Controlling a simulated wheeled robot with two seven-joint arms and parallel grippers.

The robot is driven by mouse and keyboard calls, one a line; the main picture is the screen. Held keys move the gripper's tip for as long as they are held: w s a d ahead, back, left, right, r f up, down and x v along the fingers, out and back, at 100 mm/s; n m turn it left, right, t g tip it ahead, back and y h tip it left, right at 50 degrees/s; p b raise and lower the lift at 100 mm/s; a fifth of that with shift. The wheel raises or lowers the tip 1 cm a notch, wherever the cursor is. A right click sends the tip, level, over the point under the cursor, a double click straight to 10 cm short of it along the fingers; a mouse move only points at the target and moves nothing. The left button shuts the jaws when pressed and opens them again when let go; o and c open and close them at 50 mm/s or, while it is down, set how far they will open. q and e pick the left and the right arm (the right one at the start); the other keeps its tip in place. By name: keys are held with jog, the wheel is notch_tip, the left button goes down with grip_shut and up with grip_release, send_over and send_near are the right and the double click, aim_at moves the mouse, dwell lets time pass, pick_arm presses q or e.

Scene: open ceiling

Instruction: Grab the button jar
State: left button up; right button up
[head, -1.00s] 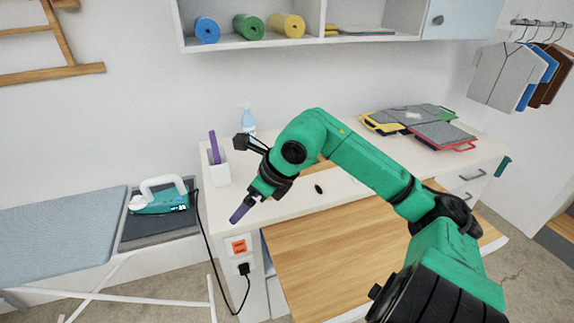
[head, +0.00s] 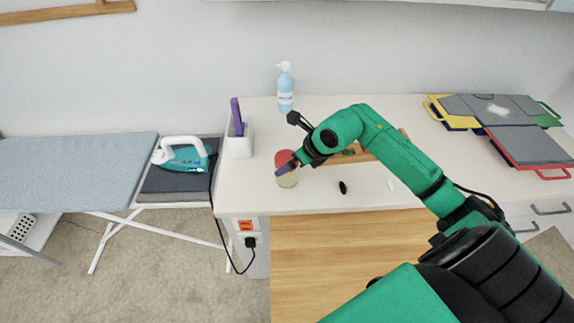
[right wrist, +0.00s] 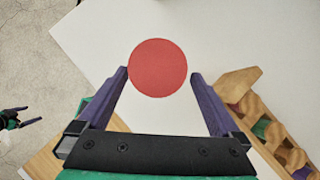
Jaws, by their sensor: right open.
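The button jar (head: 288,179) stands upright on the white counter, near its front left edge. It has a red lid and a pale greenish body. In the right wrist view its round red lid (right wrist: 158,68) shows from above, between and slightly beyond the fingertips. My right gripper (head: 284,168) is at the jar's lid in the head view, and part of the jar is hidden behind its finger. In the right wrist view the right gripper (right wrist: 160,75) is open, with one purple finger on each side of the lid. My left gripper is not in the head view.
A white holder (head: 240,144) with a purple item and a blue spray bottle (head: 286,94) stand behind the jar. A wooden rack (right wrist: 270,125) lies right of the gripper. A small black object (head: 343,187) lies on the counter. An iron (head: 182,156) rests at left.

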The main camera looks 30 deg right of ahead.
jog(key=x, duration=0.2)
jog(key=p+x, duration=0.1)
jog(key=shift+a+f+p, duration=0.25)
jog(key=shift+f+p, duration=0.05)
jog(key=shift+f, duration=0.15)
jog(key=shift+w+a+f, duration=0.1)
jog(key=shift+a, duration=0.05)
jog(key=shift+d, duration=0.2)
jog(key=c, duration=1.3)
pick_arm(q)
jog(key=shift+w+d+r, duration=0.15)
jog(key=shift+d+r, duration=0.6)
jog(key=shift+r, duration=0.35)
